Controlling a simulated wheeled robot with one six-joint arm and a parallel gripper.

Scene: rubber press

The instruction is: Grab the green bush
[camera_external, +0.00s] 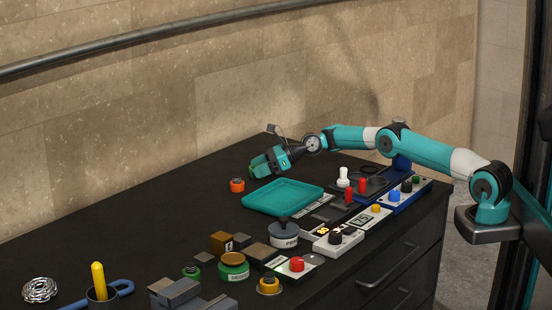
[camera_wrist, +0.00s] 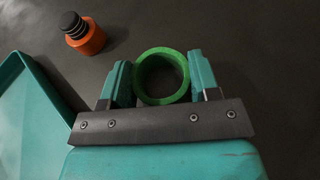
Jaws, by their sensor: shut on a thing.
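The green bush (camera_wrist: 162,54) is a green ring with an open bore, seen from above in the wrist view. My gripper (camera_wrist: 161,80) is shut on it, with one teal finger on each side of the ring. In the external view my gripper (camera_external: 257,167) is over the far part of the black table, beyond the teal tray. Only a small bit of green (camera_external: 252,172) shows there at the fingertips. I cannot tell whether the bush touches the table.
An orange part with a black top (camera_wrist: 83,33) stands left of the bush; it also shows in the external view (camera_external: 237,185). The teal tray (camera_external: 283,197) lies close by. Control boxes, pots and blocks crowd the near side. The table's far left is clear.

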